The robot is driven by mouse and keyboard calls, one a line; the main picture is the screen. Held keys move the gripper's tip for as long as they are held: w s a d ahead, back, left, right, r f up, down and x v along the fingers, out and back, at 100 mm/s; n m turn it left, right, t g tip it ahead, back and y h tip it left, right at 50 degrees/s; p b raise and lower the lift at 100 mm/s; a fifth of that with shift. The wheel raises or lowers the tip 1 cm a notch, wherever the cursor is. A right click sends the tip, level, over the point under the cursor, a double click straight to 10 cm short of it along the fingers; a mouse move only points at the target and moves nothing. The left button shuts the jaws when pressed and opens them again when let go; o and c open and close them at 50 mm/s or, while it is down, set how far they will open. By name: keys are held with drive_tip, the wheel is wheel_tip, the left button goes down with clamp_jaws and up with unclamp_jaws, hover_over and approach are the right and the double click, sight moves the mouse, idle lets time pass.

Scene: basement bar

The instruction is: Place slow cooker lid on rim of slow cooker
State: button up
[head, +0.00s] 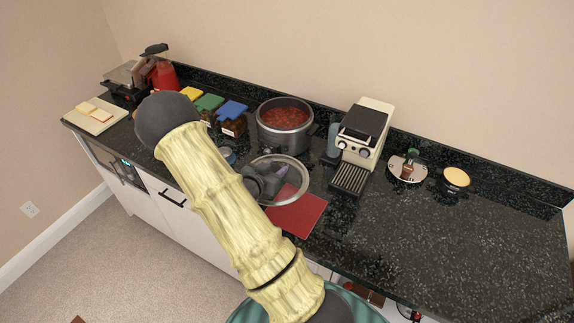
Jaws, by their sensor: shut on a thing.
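The slow cooker (284,138) is a round metal pot with red food inside, standing uncovered at the back of the dark counter. The slow cooker lid (298,198) is a clear glass disc with a pale metal rim. It is in front of the slow cooker, apart from its rim in the picture, over the red mat. My gripper (278,180) is dark grey and shut on the lid near its middle. My arm comes from the lower right and hides part of the counter. The fingertips and the exact grip are hard to make out.
A coffee machine (361,137) stands right of the slow cooker. Coloured-lidded containers (231,116) stand to its left. A red mat (297,217) lies in front. A cutting board (94,117) is at far left. The counter (450,235) is clear at right.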

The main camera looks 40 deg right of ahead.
drive_tip(key=w+a+n+t+y, duration=0.1)
drive_tip(key=w+a+f+n+t+y, duration=0.1)
drive_tip(key=a+t, duration=0.1)
drive_tip(key=w+a+f+n+t, duration=0.1)
drive_tip(key=w+a+n, duration=0.1)
drive_tip(key=shift+a+f+y, duration=0.1)
drive_tip(key=shift+f+y, duration=0.05)
drive_tip(key=shift+y, duration=0.25)
drive_tip(key=a+f+n+t+y, duration=0.2)
drive_tip(key=a+f+n+y, duration=0.1)
drive_tip(key=a, duration=0.6)
drive_tip(key=a+f+n+t+y, duration=0.2)
drive_tip(key=a+f+n+y, duration=0.2)
drive_tip(key=a, duration=0.5)
drive_tip(key=n+y, duration=0.2)
drive_tip(key=y, duration=0.1)
drive_tip(key=shift+w+t, duration=0.3)
